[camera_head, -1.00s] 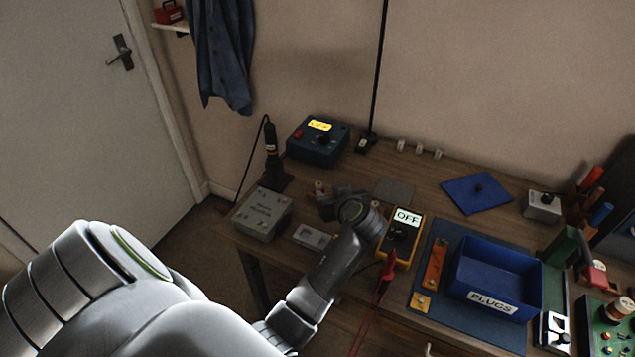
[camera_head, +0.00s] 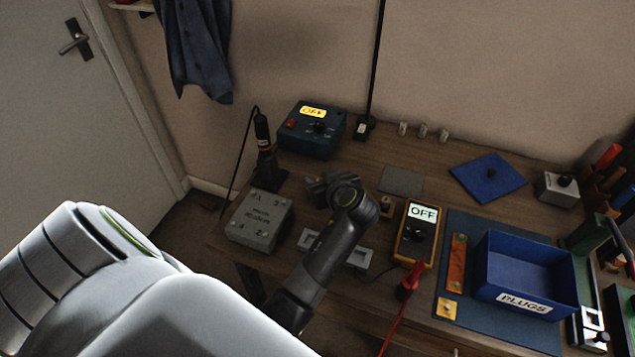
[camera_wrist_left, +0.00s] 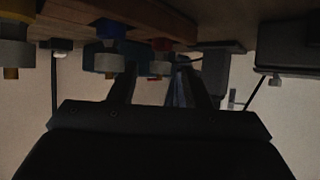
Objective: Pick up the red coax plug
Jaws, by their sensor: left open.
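The red coax plug shows in the left wrist view (camera_wrist_left: 160,46) as a small red body with a grey ring, against a wooden bar. It appears between the fingers of my open left gripper (camera_wrist_left: 160,72); I cannot tell whether they touch it. A blue-topped plug (camera_wrist_left: 110,30) and a yellow-topped plug (camera_wrist_left: 14,45) stand to its left there. In the head view, my left gripper (camera_head: 328,184) is low over the bench and hides the red plug. One small plug (camera_head: 386,204) shows to the gripper's right. My right gripper is out of view.
A grey lidded box (camera_head: 260,221) and a soldering iron (camera_head: 264,150) stand left of the gripper. A yellow meter reading OFF (camera_head: 417,238), with a red probe (camera_head: 409,282), is at right. The blue PLUGS bin (camera_head: 525,265) stands on a blue mat (camera_head: 458,319).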

